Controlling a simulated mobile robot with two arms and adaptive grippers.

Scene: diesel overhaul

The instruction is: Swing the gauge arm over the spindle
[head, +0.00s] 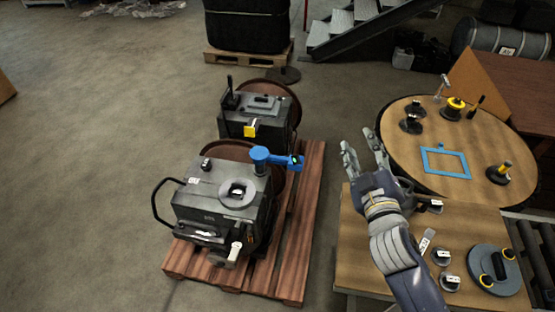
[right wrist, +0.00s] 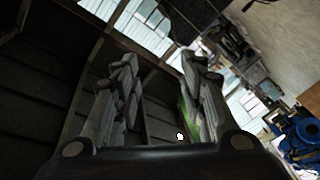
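A blue arm on a blue round post (head: 260,156) sits at the back right corner of the nearer dark grey machine; I take it for the gauge arm (head: 284,160). It points right, away from the round light grey disc (head: 238,200) on the machine's top, which may be the spindle's place. My right gripper (head: 363,146) is open and empty, right of the blue arm and apart from it, above the floor gap and table edge. Its two parted fingers also show in the right wrist view (right wrist: 158,65). My left gripper is not in view.
A second grey machine (head: 256,122) stands behind on the same reddish pallet (head: 296,240). At right, a wooden table (head: 360,272) and round table top (head: 400,162) hold a blue frame (head: 446,163), several black parts and a grey disc (head: 497,266). The floor at left is clear.

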